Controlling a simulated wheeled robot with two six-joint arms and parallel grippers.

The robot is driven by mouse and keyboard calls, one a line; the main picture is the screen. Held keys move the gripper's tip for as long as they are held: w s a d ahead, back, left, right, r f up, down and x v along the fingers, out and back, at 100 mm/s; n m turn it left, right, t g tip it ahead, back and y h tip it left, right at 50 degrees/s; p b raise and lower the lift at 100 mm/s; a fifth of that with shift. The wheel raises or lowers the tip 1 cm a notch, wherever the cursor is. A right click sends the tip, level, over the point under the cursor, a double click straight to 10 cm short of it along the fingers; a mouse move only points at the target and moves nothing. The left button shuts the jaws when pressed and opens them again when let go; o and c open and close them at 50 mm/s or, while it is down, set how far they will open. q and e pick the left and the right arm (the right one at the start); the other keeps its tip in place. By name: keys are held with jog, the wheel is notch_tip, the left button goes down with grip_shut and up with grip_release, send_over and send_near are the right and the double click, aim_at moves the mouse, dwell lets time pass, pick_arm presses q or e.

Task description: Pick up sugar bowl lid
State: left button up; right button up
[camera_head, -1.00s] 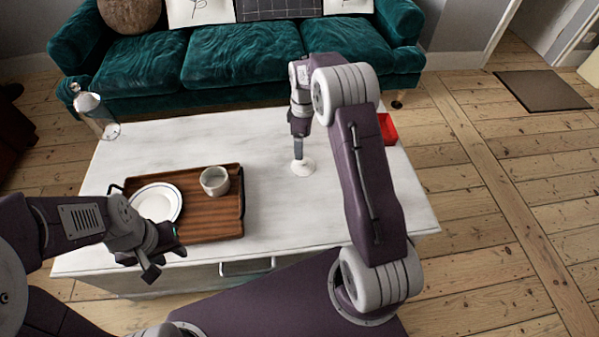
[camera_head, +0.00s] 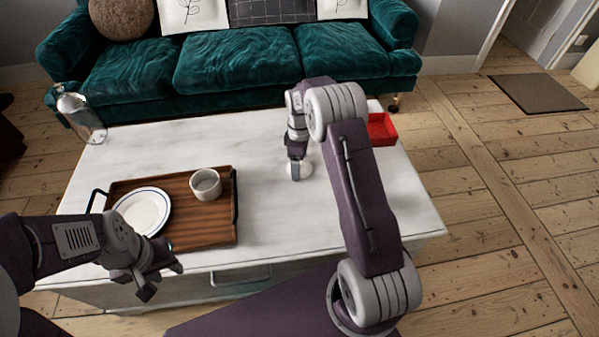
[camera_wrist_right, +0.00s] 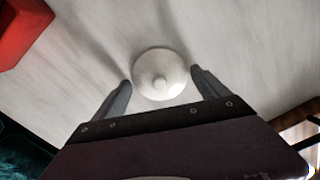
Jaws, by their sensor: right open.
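The sugar bowl lid (camera_head: 306,169) is a small white domed disc with a knob, lying on the white marble-topped table. In the right wrist view the lid (camera_wrist_right: 160,75) sits between the two open fingers of my right gripper (camera_wrist_right: 160,90), with its knob facing the camera. In the head view my right gripper (camera_head: 296,172) points down at the lid and hides part of it. I cannot tell if the fingers touch it. My left gripper (camera_head: 162,280) hangs by the table's front edge, near the tray, and looks open and empty.
A wooden tray (camera_head: 205,232) on the left holds a white plate (camera_head: 143,211) and a white cup (camera_head: 205,184). A red box (camera_head: 381,129) stands at the back right, also in the wrist view (camera_wrist_right: 20,30). A glass jar (camera_head: 82,115) stands at the back left. The table's right front is clear.

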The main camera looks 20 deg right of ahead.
jog(key=c, duration=1.4)
jog(key=shift+s, duration=0.15)
jog(key=c, duration=0.5)
grip_shut()
jog(key=shift+s+f, duration=0.1)
jog(key=shift+s, duration=0.05)
jog(key=shift+r+p, duration=0.45)
jog(key=r, duration=0.1)
jog(key=r+p, duration=0.2)
jog(key=shift+w+r, duration=0.2)
jog(key=shift+w, duration=0.05)
jog(key=s+d+r+p, duration=0.3)
jog(key=s+r, duration=0.4)
jog(key=s, duration=0.4)
jog(key=shift+p, duration=0.35)
